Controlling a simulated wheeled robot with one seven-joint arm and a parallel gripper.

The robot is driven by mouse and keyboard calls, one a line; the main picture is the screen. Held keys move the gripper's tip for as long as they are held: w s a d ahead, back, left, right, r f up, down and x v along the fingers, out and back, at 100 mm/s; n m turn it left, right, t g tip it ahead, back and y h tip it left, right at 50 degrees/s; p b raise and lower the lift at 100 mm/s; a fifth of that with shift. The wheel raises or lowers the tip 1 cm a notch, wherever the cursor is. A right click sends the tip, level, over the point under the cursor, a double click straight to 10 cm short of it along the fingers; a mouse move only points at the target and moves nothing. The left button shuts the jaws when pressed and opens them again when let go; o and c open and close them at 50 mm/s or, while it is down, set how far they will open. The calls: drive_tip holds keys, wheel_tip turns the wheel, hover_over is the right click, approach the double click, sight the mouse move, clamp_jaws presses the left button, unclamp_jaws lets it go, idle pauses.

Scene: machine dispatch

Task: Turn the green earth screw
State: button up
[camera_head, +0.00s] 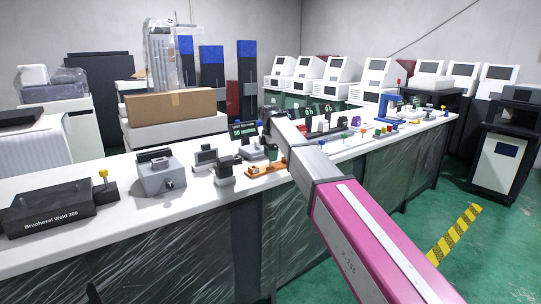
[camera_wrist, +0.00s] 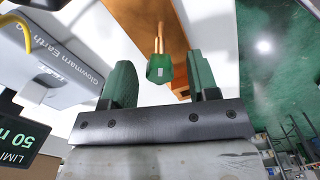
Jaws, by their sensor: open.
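The green earth screw (camera_wrist: 159,69) shows in the wrist view as a small green knob on a thin brass stem. It stands out from an orange-brown block (camera_wrist: 138,17). My gripper (camera_wrist: 160,62) is open, with one dark green finger on each side of the screw. Gaps show between the knob and both fingers; I cannot tell how deep the knob sits between them. In the head view the orange-brown block (camera_head: 264,170) lies on the white bench, left of my arm. The screw cannot be made out there, and my arm hides part of that area.
A grey earth tester (camera_wrist: 62,68) and a dark display (camera_wrist: 18,138) sit close on the left in the wrist view. In the head view, a black clamp-like device (camera_head: 224,173) and a grey box (camera_head: 161,177) stand left of the block. Small coloured parts crowd the bench to the right.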

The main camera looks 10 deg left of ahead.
drive_tip(key=c, duration=0.9)
